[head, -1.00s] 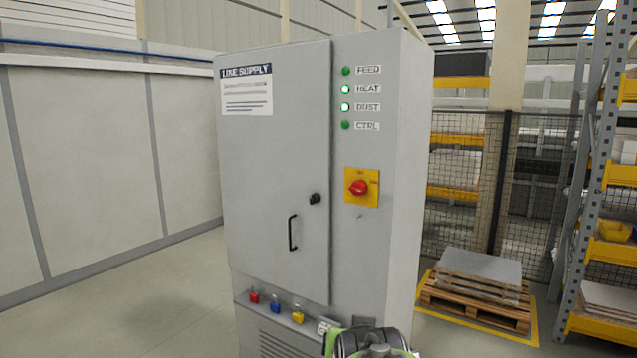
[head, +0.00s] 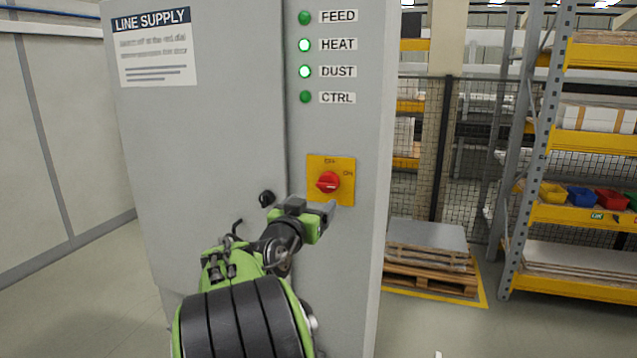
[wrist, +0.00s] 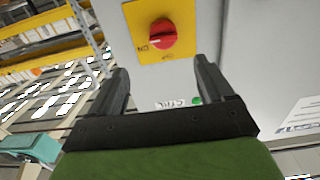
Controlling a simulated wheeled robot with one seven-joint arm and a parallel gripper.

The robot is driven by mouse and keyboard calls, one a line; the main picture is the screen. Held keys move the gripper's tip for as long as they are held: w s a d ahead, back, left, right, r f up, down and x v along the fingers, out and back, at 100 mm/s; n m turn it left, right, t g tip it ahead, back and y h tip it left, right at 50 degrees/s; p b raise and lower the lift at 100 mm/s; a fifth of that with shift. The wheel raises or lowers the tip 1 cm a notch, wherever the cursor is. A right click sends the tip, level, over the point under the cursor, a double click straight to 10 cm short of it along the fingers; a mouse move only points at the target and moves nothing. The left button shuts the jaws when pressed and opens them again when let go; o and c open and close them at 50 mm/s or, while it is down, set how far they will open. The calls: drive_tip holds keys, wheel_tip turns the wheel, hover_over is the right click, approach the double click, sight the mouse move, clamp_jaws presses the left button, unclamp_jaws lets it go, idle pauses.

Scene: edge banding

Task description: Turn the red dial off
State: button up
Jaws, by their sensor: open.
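The red dial (head: 328,182) sits on a yellow plate (head: 345,195) on the grey cabinet's front. OFF is marked above the dial and ON at its right. Its handle lies roughly sideways, toward ON. In the wrist view, the dial (wrist: 163,33) appears upside down, with its pale mark toward ON. My gripper (head: 312,208) is just below the dial in the head view. In the wrist view, my gripper (wrist: 163,70) has its fingers wide apart, with nothing between them. The dial lies just beyond the fingertips, not visibly touched.
The cabinet (head: 215,140) has a black door lock (head: 267,198) left of the dial and a handle partly hidden by my arm. Of the lamps above, HEAT (head: 305,45) and DUST (head: 305,71) glow brightly; FEED and CTRL are dark green. A pallet (head: 430,270) and shelving stand right.

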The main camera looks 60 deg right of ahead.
sight(325, 188)
drive_tip(key=d+p, duration=0.1)
drive_tip(key=d, duration=0.3)
drive_tip(key=w+d+p, duration=0.1)
drive_tip(key=d, duration=0.3)
drive_tip(key=w+d+p, duration=0.1)
drive_tip(key=d, duration=0.3)
drive_tip(key=shift+w, duration=0.2)
drive_tip(key=shift+w+d+f, duration=0.15)
drive_tip(key=shift+d, duration=0.35)
drive_tip(key=shift+a, duration=0.1)
drive_tip(key=shift+c, duration=0.8)
drive_tip(key=c, duration=0.9)
